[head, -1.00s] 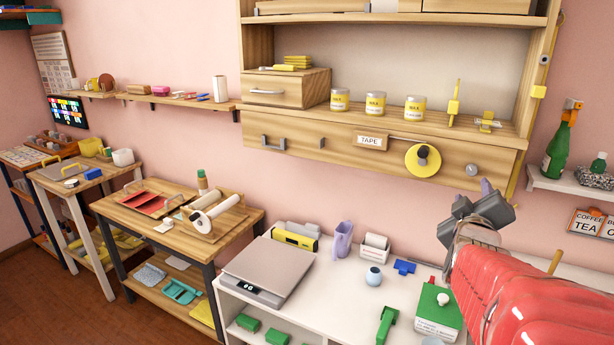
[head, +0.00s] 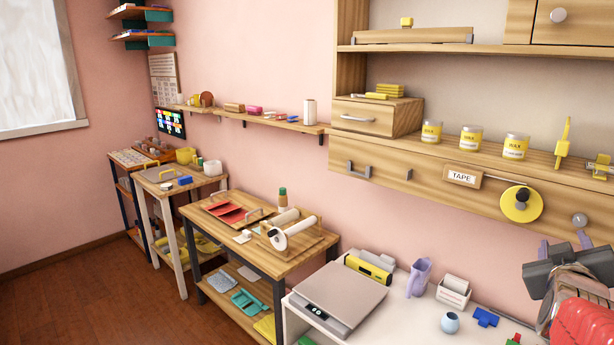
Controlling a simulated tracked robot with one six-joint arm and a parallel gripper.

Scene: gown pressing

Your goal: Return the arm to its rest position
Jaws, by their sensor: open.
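My gripper (head: 568,246) is at the right edge of the head view, at the end of my red arm. It is dark grey with two light purple fingertips that stand apart, with nothing visible between them. It is in front of the wooden cabinet's lower edge and above the white counter (head: 399,323). Most of my arm is cut off by the right edge of the picture.
The white counter holds a grey scale (head: 341,293), a purple jug (head: 418,278) and a small blue pot (head: 450,322). The cabinet (head: 385,148) with wax tins and a tape drawer overhangs it. Wooden worktables (head: 262,262) stand left. Brown floor (head: 75,300) is clear.

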